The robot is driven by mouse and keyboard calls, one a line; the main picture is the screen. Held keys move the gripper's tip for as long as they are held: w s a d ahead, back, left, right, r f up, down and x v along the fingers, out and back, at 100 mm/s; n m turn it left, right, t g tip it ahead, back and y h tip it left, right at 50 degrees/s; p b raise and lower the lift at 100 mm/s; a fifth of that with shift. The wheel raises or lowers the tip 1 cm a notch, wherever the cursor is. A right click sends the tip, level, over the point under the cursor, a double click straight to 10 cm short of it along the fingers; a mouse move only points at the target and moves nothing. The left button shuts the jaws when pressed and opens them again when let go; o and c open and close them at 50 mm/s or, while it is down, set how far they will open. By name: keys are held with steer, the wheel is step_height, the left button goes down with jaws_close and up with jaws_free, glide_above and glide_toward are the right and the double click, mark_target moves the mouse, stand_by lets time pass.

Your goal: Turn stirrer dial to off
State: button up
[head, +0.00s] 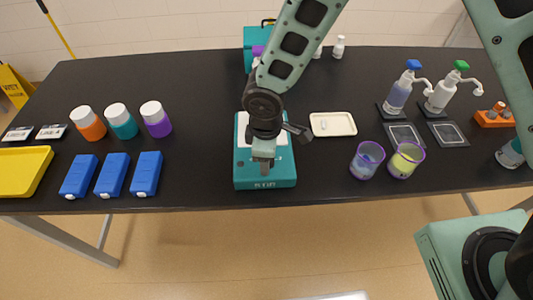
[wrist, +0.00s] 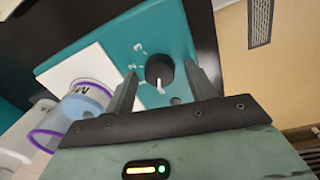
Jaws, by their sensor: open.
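The stirrer (head: 243,176) is a teal box with a white top plate, standing near the front edge of the black table. In the wrist view, its white plate (wrist: 63,70) and its black round dial (wrist: 158,72) show. The dial has a white pointer directed toward the gripper's base, and small white marks lie beside it. My gripper (wrist: 162,86) is open, with one finger on each side of the dial; I cannot tell whether they touch it. In the head view my gripper (head: 264,168) is above the stirrer's front part and hides the dial.
A white tray (head: 333,124) and two cups (head: 367,160) stand to the right. Blue boxes (head: 112,174) and capped bottles (head: 123,121) stand to the left. Pump bottles (head: 400,92) are at the right.

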step_height(320, 180, up, 17)
steer(key=s+b, duration=0.1)
steer(key=shift+r+b, duration=0.2)
steer(key=shift+b, duration=0.1)
steer(key=shift+a, duration=0.1)
stand_by(0.4)
steer(key=s+d+r+m, duration=0.1)
steer(key=s+d+m, duration=0.3)
steer(key=s, duration=0.4)
steer(key=s+d+r+m, duration=0.1)
steer(key=s+d+m, duration=0.2)
steer(key=s+d, duration=0.3)
steer(key=s, duration=0.2)
steer(key=shift+s+d+m+g+y, duration=0.15)
steer(key=shift+s+m+g+y, duration=0.15)
steer(key=shift+s+m+y, duration=0.1)
